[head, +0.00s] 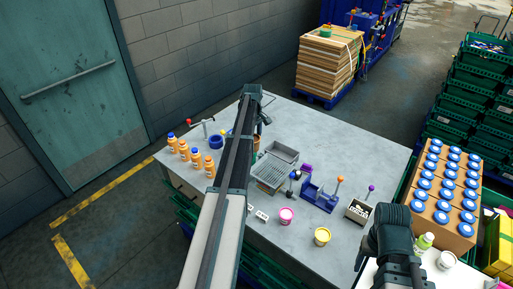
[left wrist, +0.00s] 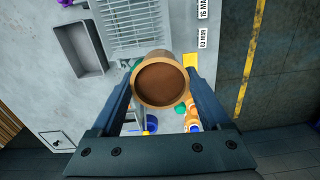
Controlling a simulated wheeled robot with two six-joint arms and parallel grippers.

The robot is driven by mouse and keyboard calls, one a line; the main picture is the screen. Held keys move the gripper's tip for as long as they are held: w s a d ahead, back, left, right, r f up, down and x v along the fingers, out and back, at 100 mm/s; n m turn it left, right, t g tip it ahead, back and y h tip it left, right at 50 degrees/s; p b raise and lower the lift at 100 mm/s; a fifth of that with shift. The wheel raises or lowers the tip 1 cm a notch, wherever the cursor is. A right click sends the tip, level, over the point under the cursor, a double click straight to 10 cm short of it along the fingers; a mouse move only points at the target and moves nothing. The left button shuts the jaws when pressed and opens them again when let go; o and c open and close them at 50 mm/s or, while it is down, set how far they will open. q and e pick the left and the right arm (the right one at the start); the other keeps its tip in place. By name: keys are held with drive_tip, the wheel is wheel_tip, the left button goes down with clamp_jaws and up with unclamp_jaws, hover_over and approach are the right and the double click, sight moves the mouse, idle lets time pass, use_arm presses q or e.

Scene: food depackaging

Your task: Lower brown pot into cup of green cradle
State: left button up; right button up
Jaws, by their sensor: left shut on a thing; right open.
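The brown pot (left wrist: 162,82) is between the two fingers of my left gripper (left wrist: 160,88), which is shut on it. Its round tan rim and brown inside face the left wrist camera. Small green patches (left wrist: 180,109) show beside and below the pot; I cannot tell whether they belong to the green cradle, whose cup is not clearly visible. In the head view my left arm reaches over the table and hides much of this spot. My right gripper (head: 388,230) is open and empty at the table's right front edge.
The back right tabletop is clear.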

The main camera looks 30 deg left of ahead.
use_arm(q)
drive_tip(key=w+a+r+p, duration=0.1)
drive_tip(key=w+a+r, duration=0.1)
drive_tip(key=w+a, duration=0.4)
drive_tip(key=shift+w+a+p, duration=0.15)
drive_tip(key=shift+a+p, duration=0.25)
drive_tip(key=shift+a, duration=0.15)
idle(0.4)
wheel_tip(320, 180, down, 14)
drive_tip(key=b, duration=1.4)
idle(1.2)
drive_tip(key=shift+f+b, duration=1.35)
drive_tip(key=shift+b, duration=0.1)
idle(0.9)
drive_tip(key=o, duration=1.3)
